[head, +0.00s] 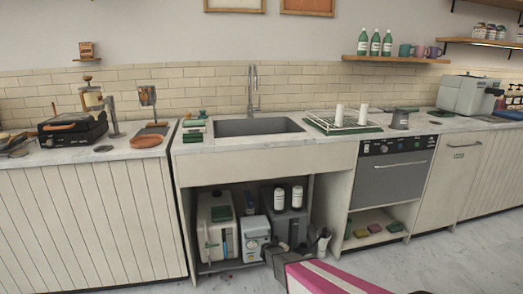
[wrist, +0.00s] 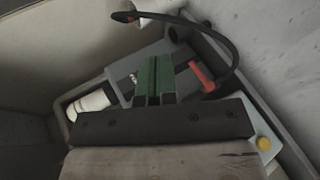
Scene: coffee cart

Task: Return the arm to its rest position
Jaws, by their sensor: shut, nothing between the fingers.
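My arm, pink and white, reaches in from the bottom right of the head view. My gripper (head: 272,252) shows there as a dark shape low in front of the open cabinet under the sink. In the wrist view my gripper (wrist: 155,82) has its green fingers together, with nothing between them. Beyond the fingers lies a grey container or machine (wrist: 285,140) with a red handle (wrist: 201,75) and a black curved hose (wrist: 235,45). A white bottle (wrist: 90,105) is at its left. I cannot tell whether the gripper touches anything.
The open cabinet holds a white canister (head: 213,228), a white box (head: 254,238) and two white bottles (head: 288,197). The sink (head: 258,127) and counter are above. An oven (head: 390,178) stands to the right. The floor (head: 450,255) at right is clear.

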